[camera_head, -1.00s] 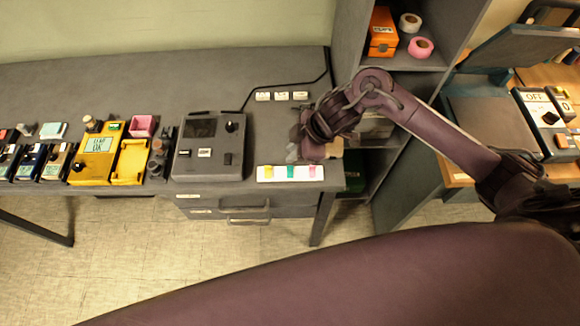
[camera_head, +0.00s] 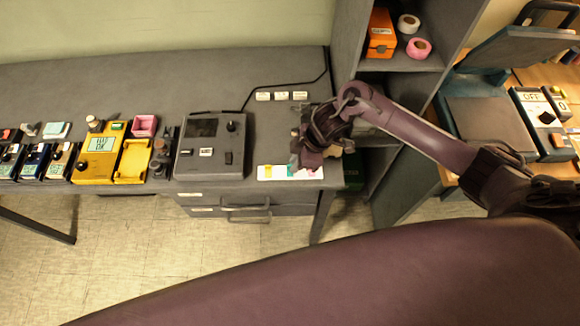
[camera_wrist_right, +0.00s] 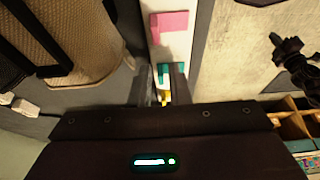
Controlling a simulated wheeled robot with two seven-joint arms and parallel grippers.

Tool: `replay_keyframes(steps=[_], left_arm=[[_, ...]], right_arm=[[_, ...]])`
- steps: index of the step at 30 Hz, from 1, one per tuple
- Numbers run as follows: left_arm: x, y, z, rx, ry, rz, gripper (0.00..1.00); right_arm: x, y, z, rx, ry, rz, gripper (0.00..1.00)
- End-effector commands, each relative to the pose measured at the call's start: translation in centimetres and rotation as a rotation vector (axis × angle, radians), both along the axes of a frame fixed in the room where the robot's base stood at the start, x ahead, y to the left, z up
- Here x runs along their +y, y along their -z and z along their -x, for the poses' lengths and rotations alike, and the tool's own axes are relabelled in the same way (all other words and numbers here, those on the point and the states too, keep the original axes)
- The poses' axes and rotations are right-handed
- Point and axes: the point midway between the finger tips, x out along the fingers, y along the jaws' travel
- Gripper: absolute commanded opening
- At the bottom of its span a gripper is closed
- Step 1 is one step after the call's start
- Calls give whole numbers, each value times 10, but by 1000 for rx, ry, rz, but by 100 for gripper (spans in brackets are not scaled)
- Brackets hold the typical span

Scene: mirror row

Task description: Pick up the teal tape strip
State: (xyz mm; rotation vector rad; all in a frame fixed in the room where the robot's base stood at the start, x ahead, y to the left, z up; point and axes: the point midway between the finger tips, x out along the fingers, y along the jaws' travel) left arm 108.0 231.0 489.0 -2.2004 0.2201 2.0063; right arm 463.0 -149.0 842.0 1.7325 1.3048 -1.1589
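The teal tape strip (camera_head: 291,171) lies on a white card (camera_head: 262,177) near the front edge of the grey desk, between a yellow strip (camera_head: 268,171) and a pink strip (camera_head: 312,173). My right gripper (camera_head: 295,160) is low over the card at the teal strip and partly covers it. In the right wrist view, the fingers of my right gripper (camera_wrist_right: 160,86) are apart, with the teal strip (camera_wrist_right: 163,68) just beyond their tips, partly hidden by one finger. Contact with the strip cannot be told.
A grey device with a screen (camera_head: 211,146) stands left of the card, with yellow devices (camera_head: 98,155) farther left. Small white labels (camera_head: 281,96) lie behind. A shelf with an orange box (camera_head: 381,35) and tape rolls stands to the right.

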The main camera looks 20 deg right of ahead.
Motion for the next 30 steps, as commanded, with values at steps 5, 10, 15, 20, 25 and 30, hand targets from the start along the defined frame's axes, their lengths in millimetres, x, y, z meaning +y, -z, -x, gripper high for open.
replay_keyframes(steps=[5,10,15,20,25,30], left_arm=[[0,0,0,0,1,0,0],[0,0,0,0,1,0,0],[0,0,0,0,2,0,0],[0,0,0,0,2,0,0],[0,0,0,0,2,0,0],[0,1,0,1,2,0,0]], right_arm=[[0,0,0,0,0,0,3],[0,0,0,0,0,0,0],[0,0,0,0,0,0,0],[0,-2,0,-1,0,-1,0],[0,-14,-1,-3,-1,-1,0],[0,-46,-2,-7,-1,-2,0]])
